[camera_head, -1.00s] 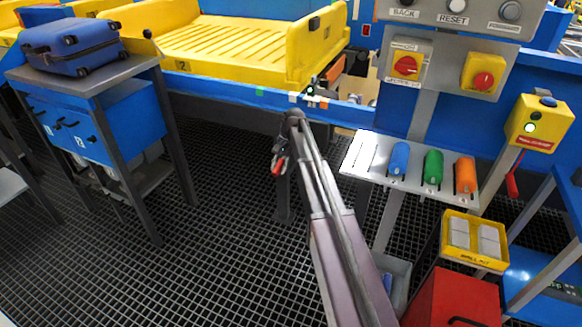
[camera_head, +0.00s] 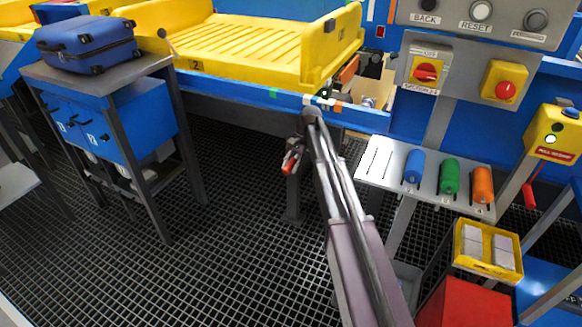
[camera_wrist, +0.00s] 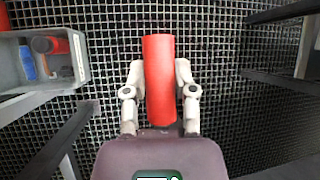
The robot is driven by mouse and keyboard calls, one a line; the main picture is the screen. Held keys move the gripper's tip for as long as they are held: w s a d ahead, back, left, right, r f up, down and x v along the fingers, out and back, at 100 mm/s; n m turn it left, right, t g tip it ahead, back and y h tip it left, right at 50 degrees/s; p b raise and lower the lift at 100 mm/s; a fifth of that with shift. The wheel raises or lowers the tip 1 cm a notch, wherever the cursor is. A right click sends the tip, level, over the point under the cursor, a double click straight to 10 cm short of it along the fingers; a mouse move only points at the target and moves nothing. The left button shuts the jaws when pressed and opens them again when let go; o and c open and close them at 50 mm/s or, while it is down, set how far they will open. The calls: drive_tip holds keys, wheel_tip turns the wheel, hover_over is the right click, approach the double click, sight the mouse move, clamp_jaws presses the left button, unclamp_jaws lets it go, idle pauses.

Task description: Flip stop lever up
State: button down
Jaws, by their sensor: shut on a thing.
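My gripper (camera_head: 292,160) is at the end of my arm, low in front of the blue conveyor frame. In the wrist view my gripper (camera_wrist: 160,75) is shut on a red cylinder (camera_wrist: 159,80), with a pale finger on each side. The red cylinder also shows as a small red spot in the head view (camera_head: 287,168).
A shelf (camera_head: 375,160) holds blue (camera_head: 414,166), green (camera_head: 449,177) and orange (camera_head: 483,185) cylinders, with an empty slot at its left. A panel with red knobs (camera_head: 426,72) stands above. A blue suitcase (camera_head: 88,44) lies on a cabinet at left. The dark grating is clear between.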

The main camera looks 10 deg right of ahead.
drive_tip(key=shift+c, duration=2)
unclamp_jaws()
drive_tip(key=shift+s+d+r, duration=0.1)
drive_tip(key=shift+s, duration=0.05)
drive_tip(key=s+d+f+n+t+h, duration=0.2)
drive_tip(key=s+n+h, duration=0.1)
drive_tip(key=s, duration=1)
drive_tip(key=s+d+f+n+t+h, duration=0.1)
drive_tip(key=s+d+n+t+h, duration=0.15)
drive_tip(key=s, duration=1.05)
wheel_tip(320, 180, up, 33)
drive_tip(key=p, duration=3.3)
drive_tip(key=shift+d, duration=0.25)
drive_tip(key=shift+r+n, duration=0.1)
drive_tip(key=shift+n, duration=0.15)
